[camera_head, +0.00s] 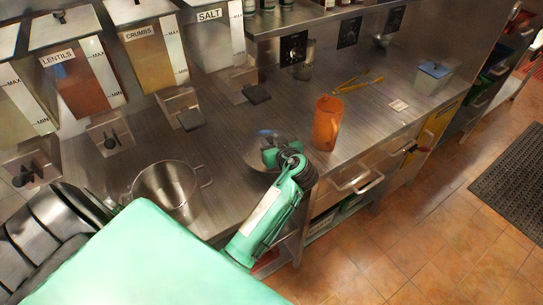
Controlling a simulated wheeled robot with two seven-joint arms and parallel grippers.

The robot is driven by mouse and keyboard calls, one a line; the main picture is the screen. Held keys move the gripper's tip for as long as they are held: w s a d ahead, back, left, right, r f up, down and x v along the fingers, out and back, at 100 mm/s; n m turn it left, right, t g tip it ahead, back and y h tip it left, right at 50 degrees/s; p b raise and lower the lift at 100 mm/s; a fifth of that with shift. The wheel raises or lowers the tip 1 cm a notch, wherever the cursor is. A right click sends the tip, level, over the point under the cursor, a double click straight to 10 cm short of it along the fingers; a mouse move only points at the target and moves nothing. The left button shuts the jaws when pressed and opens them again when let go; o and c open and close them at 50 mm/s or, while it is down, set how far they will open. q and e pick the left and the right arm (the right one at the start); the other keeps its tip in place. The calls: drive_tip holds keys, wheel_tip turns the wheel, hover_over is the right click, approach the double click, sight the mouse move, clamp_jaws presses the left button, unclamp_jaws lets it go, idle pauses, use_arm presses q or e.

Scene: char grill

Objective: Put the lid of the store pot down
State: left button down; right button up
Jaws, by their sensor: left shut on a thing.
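The store pot (168,190), a steel pot with side handles, stands open on the steel counter at the lower left, without a lid on it. A round, shiny metal lid (259,153) is to the right of the pot, near the counter's front edge. My left gripper (287,160) is shut on the lid at its right side, and the gripper and arm hide part of it. I cannot tell whether the lid touches the counter or is just above it. My right gripper is not in view.
An orange jug (327,122) stands right of the lid. Yellow tongs (352,84) and a small lidded box (434,77) lie farther right. Dispensers labelled lentils (82,80), crumbs (155,52) and salt line the back. The steel counter (222,130) is bare between pot and dispensers.

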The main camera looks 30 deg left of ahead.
use_arm(q)
drive_tip(key=shift+f, duration=0.9)
wheel_tip(320, 180, down, 3)
drive_tip(key=shift+f+p, duration=0.2)
drive_tip(key=shift+p, duration=0.55)
drive_tip(key=shift+f, duration=0.45)
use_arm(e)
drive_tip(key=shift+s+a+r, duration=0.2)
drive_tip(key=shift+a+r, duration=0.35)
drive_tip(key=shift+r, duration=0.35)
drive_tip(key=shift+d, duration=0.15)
use_arm(q)
drive_tip(key=shift+f, duration=0.1)
drive_tip(key=c, duration=1.1)
unclamp_jaws()
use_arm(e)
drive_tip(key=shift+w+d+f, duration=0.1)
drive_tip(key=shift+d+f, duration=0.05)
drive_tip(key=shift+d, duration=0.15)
use_arm(q)
drive_tip(key=shift+d+r, duration=0.15)
drive_tip(key=shift+r, duration=0.05)
